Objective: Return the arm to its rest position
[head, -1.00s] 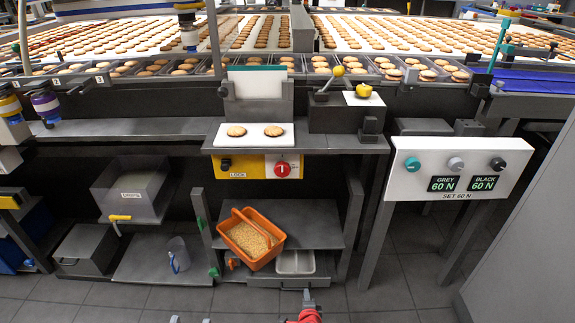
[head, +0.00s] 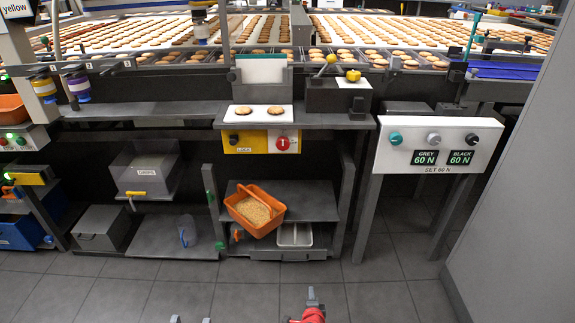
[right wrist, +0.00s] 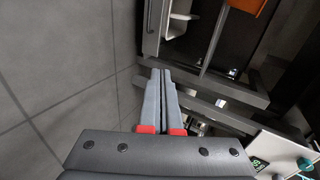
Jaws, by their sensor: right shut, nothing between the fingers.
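My right gripper (head: 312,295) shows at the bottom middle of the head view, in front of the bench and over the floor. Its grey fingers are together and hold nothing. In the right wrist view the fingers (right wrist: 162,98) lie side by side with red pads at their base, over floor and the dark shelf frame. Two grey fingertips of my left gripper (head: 190,320) just show at the bottom edge of the head view, apart from each other, with nothing visible between them. The rest of my left arm is out of view.
A control panel (head: 440,146) stands right, beside a grey wall (head: 510,200). The near floor is clear.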

